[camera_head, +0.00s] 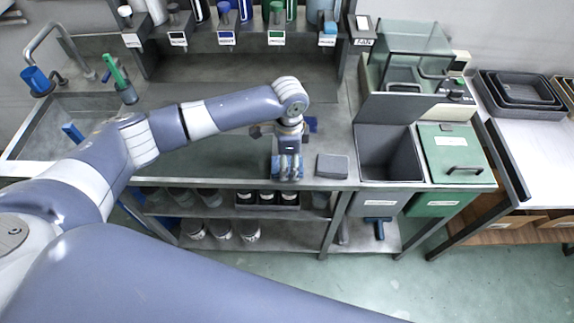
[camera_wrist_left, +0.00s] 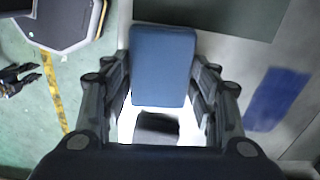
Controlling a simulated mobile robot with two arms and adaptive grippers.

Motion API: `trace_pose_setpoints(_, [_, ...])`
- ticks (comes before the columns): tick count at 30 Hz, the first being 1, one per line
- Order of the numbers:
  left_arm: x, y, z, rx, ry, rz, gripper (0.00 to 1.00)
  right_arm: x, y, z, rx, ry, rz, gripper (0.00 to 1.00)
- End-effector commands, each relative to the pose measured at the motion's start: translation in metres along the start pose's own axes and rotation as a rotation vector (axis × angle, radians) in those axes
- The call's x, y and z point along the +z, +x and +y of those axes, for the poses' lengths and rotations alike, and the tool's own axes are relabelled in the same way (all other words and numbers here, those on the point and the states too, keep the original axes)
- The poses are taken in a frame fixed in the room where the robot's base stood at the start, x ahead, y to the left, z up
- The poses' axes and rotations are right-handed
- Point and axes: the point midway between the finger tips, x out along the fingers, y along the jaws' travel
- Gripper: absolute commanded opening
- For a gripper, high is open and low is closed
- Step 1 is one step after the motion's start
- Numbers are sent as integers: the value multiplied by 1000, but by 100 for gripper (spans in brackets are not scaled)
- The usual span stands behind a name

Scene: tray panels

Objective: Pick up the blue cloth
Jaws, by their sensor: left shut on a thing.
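The blue cloth (camera_wrist_left: 162,65) is a thick, folded-looking rectangle between the fingers of my left gripper in the left wrist view. My left gripper (camera_head: 287,172) is shut on it at the front edge of the grey bench, and blue shows between its fingers in the head view. The fingers (camera_wrist_left: 160,100) stand on both sides of the cloth. I cannot tell whether the cloth is clear of the bench top. My right gripper is not in view.
A grey folded block (camera_head: 332,166) lies right of the gripper. A flat blue patch (camera_wrist_left: 276,98) lies behind it. A dark open bin (camera_head: 388,160) and a green lidded bin (camera_head: 455,150) stand to the right. A shelf with bottles spans the back.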

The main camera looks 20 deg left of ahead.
Motion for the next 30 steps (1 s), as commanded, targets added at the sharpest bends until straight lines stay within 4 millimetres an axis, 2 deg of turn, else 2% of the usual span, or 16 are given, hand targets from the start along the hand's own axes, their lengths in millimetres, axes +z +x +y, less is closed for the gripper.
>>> trace_pose_setpoints(10, [0,-5,0,0,0,1,34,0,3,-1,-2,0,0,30])
trace_pose_setpoints(16, [-1,-33,-1,-3,1,4,34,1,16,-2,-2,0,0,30])
trace_pose_setpoints(30, [27,-42,94,1,3,1,34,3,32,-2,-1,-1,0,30])
